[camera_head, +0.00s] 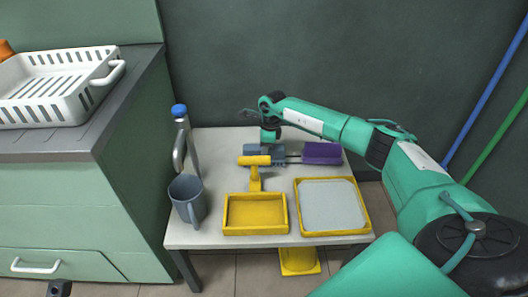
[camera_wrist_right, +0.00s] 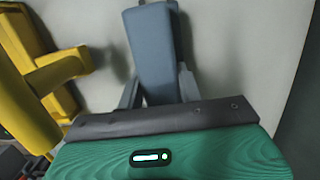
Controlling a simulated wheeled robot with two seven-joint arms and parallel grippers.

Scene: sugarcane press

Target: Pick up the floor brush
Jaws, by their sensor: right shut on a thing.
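The floor brush has a purple block (camera_head: 322,152) at its right end, a thin dark rod, and a blue-grey handle (camera_head: 276,148) at its left. It lies along the back of the small white table. My right gripper (camera_head: 268,140) reaches down from above onto the blue-grey handle. In the right wrist view the blue-grey handle (camera_wrist_right: 154,50) sits between the fingers of my right gripper (camera_wrist_right: 157,95), which is shut on it. The purple end is outside that view.
A dark wall stands close behind. A counter with a white rack (camera_head: 60,88) is left.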

